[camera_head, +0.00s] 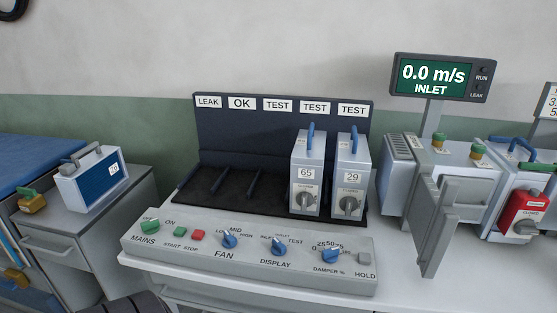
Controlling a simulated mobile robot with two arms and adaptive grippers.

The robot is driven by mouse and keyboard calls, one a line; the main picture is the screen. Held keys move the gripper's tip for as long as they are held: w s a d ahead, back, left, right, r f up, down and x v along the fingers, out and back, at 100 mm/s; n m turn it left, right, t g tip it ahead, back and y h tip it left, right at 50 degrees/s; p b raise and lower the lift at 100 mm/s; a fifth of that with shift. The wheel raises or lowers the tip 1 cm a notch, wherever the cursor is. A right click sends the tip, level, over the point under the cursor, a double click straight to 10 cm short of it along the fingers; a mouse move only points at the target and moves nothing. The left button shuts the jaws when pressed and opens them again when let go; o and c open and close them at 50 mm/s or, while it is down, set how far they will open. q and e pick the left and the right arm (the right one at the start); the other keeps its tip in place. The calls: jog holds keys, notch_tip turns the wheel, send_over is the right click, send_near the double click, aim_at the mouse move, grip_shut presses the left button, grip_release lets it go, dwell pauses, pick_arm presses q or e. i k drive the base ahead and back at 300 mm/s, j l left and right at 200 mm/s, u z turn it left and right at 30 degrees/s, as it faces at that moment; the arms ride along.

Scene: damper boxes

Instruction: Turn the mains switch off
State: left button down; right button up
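The mains switch (150,227) is a small green switch at the left end of the grey control panel (300,276), above the word MAINS. A label ON stands beside it; its exact tilt is too small to tell. A green START button (180,231) and a red STOP button (197,236) sit just right of it. Neither of my grippers shows in the head view, and nothing covers the switch.
Blue knobs for fan (229,240), display (278,246) and damper (331,256) line the panel. Behind stand two damper boxes, 65 (307,172) and 29 (351,174), in a dark rack (225,140). An open grey door (440,225) juts out right. A display (436,78) reads 0.0 m/s.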

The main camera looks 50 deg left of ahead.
aim_at(151, 227)
jog(key=u, duration=0.45)
jog(key=j+u, duration=0.1)
jog(key=u, duration=0.35)
jog(key=i+u, duration=0.1)
jog(key=u, duration=0.8)
jog(key=i, duration=0.05)
